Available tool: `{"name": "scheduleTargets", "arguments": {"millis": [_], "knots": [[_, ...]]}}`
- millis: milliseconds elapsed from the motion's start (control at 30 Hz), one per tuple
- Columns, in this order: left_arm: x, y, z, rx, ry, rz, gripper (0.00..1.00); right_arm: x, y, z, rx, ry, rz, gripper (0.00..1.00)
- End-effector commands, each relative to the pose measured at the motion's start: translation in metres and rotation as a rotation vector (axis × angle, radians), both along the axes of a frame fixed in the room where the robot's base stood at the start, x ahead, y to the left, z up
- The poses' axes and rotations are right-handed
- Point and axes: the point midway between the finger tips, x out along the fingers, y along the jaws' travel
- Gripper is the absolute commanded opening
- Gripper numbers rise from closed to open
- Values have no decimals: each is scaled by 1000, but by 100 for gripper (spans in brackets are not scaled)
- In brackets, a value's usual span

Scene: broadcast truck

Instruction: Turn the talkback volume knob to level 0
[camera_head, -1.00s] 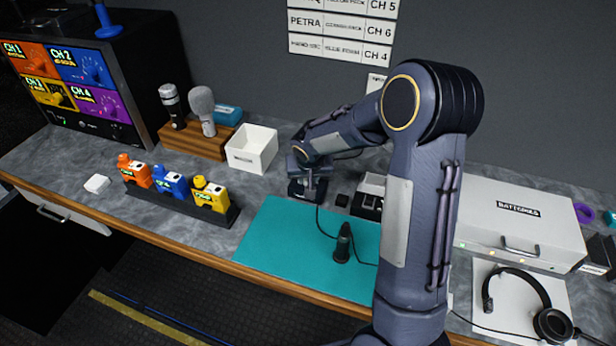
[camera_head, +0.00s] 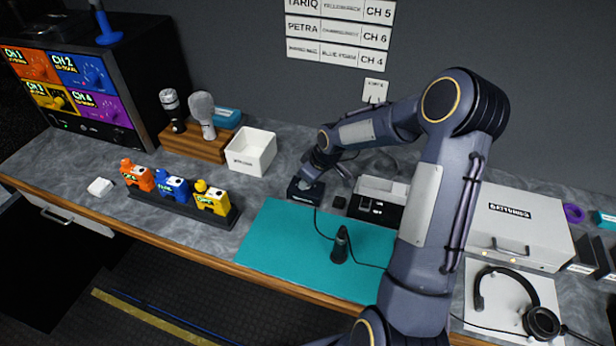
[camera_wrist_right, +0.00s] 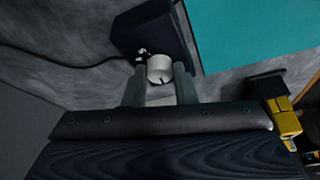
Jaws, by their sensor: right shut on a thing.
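The talkback box (camera_head: 303,194) is a small dark box at the back edge of the teal mat, with a cable running from it. In the right wrist view the box (camera_wrist_right: 146,30) carries a pale silver knob (camera_wrist_right: 160,66) with a dark pointer line and small white marks beside it. My right gripper (camera_head: 308,182) is down at the box. In the right wrist view its fingers (camera_wrist_right: 159,80) stand on either side of the knob, shut on it. The level that the pointer shows is too small to read. My left gripper is out of view.
A teal mat (camera_head: 285,240) with a dark upright device (camera_head: 340,246) lies in front of the box. A white bin (camera_head: 251,152) stands to the left, a black-and-white unit (camera_head: 377,210) to the right. Colored packs (camera_head: 172,188) sit on a rack farther left.

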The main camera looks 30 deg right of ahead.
Motion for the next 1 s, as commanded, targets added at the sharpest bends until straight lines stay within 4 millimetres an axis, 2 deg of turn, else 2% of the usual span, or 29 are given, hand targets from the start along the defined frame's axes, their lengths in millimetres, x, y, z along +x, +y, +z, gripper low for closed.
{"name": "scheduleTargets", "arguments": {"millis": [300,800,833,1000], "knots": [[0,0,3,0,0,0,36,1,-2,0,-2,-1,110,2],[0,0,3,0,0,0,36,1,-1,0,-3,0,129,2],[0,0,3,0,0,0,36,1,-1,0,-3,0,129,26],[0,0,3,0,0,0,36,1,-1,0,-2,0,128,47]]}}
